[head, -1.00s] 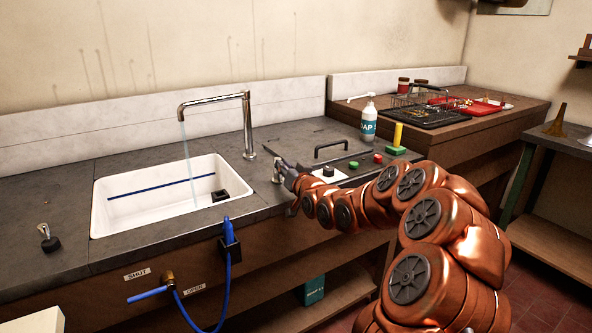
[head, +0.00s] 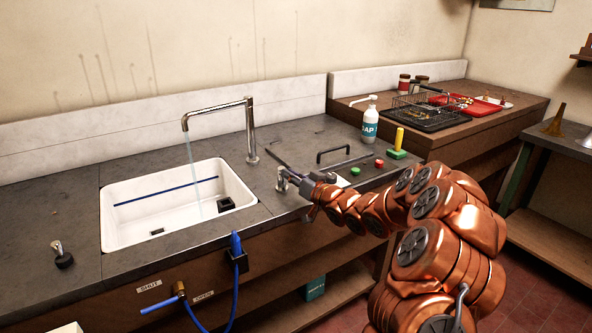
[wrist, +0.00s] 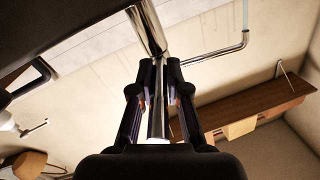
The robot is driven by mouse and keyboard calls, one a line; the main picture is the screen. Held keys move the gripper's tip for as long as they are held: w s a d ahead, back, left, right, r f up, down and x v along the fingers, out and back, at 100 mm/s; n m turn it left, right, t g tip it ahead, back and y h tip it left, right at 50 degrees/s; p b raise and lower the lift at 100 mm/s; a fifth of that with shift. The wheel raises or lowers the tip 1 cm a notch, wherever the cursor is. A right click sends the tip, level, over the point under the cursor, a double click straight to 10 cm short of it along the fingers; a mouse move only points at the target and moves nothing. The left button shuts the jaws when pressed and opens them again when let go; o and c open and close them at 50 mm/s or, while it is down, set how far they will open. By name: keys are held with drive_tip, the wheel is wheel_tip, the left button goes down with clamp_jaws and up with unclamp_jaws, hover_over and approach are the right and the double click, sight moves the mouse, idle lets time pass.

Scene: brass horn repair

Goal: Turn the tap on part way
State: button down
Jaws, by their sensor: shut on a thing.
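The chrome tap spout (head: 249,130) stands behind the white sink (head: 112,228), and a thin stream of water (head: 194,175) falls from it into the sink. The tap's short chrome handle post (head: 282,180) stands on the counter right of the sink. My gripper (head: 291,176) is at this post, its fingers small and partly hidden in the head view. In the wrist view my gripper (wrist: 157,92) is shut on the slim chrome lever (wrist: 156,115), which runs between the two dark fingers. The spout also shows there (wrist: 225,52).
A black handle (head: 345,148), green and red buttons, and a soap bottle (head: 370,125) are right of my gripper. A blue hose (head: 236,270) hangs at the counter front, below a holder. The counter left of the sink is mostly clear.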

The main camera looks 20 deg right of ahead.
drive_tip(key=shift+d, duration=0.1)
drive_tip(key=c, duration=1.4)
unclamp_jaws()
drive_tip(key=shift+s+d, duration=0.1)
drive_tip(key=shift+s, duration=0.1)
drive_tip(key=shift+o, duration=1.2)
drive_tip(key=v, duration=1.2)
drive_tip(key=shift+w+a, duration=0.1)
drive_tip(key=shift+a, duration=0.15)
